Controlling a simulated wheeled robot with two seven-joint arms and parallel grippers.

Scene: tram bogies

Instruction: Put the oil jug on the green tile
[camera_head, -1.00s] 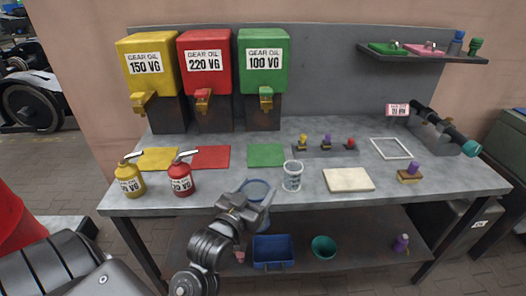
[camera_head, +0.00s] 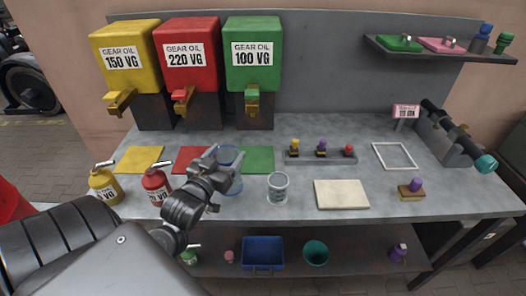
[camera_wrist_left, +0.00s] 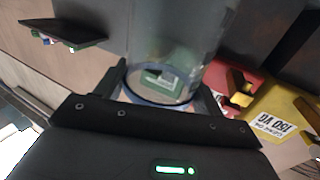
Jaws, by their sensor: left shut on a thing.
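The oil jug, a clear cylinder with blue rims (camera_head: 232,187), is between the fingers of my left gripper (camera_head: 220,167), which is shut on it. It shows upright, and its outline overlaps the left edge of the green tile (camera_head: 259,159) and the right part of the red tile (camera_head: 189,159). I cannot tell its height above the bench. In the left wrist view the clear jug (camera_wrist_left: 180,45) stands between the fingers of my left gripper (camera_wrist_left: 163,92). My right gripper is not in view.
A clear marked cup (camera_head: 278,188) stands just right of the jug. Red (camera_head: 156,184) and yellow (camera_head: 103,185) oil cans stand on the left. Three oil dispensers (camera_head: 252,58) line the back. A pale board (camera_head: 341,194) lies to the right.

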